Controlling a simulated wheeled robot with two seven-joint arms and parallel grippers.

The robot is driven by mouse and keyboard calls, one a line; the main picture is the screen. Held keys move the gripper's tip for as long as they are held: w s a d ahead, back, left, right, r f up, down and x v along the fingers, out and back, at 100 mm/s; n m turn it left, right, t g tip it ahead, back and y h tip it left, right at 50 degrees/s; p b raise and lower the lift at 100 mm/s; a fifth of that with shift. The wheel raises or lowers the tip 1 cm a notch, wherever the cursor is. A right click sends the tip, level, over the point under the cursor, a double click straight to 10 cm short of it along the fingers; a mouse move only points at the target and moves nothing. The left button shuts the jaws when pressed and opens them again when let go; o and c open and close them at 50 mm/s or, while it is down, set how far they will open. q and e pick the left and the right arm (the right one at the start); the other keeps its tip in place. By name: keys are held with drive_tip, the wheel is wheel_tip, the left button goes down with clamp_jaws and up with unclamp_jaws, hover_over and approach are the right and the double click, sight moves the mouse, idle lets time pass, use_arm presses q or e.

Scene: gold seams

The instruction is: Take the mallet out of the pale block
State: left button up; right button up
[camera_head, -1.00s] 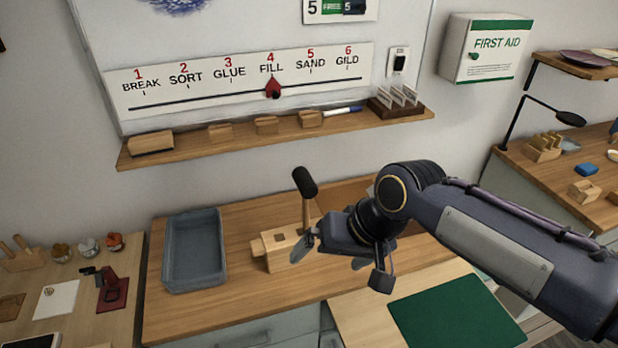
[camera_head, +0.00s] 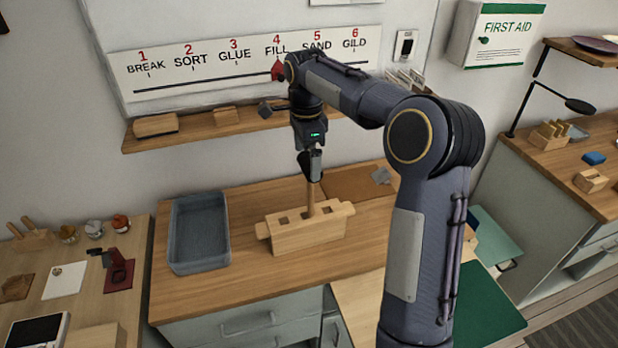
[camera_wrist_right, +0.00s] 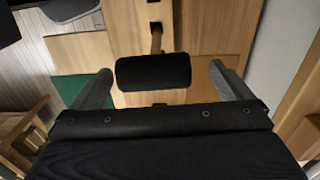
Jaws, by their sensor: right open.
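The pale block (camera_head: 305,238) is a long wooden block with square holes in its top, standing on the wooden worktop. The mallet stands upright in it, its wooden handle (camera_head: 311,197) going down into the block. Its black head (camera_wrist_right: 153,72) shows clearly in the right wrist view, but is partly lost against my gripper in the head view. My right gripper (camera_head: 312,163) is above the block at the mallet's head. In the right wrist view its fingers are open, one on each side of the head, with gaps between. My left gripper is not in view.
A grey-blue tray (camera_head: 199,235) stands left of the block. A brown mat (camera_head: 350,184) lies behind it to the right. A wall shelf (camera_head: 190,131) with wooden blocks runs behind my right arm. A green mat (camera_head: 480,310) lies at the front right.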

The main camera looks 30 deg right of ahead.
drive_tip(key=p, duration=0.1)
hover_over(309, 201)
drive_tip(key=f, duration=0.5)
drive_tip(key=shift+w+d+f, duration=0.25)
drive_tip(key=shift+w, duration=0.15)
drive_tip(key=shift+f, duration=0.35)
drive_tip(key=shift+c, duration=0.2)
drive_tip(key=c, duration=1.2)
drive_tip(key=shift+r, duration=0.1)
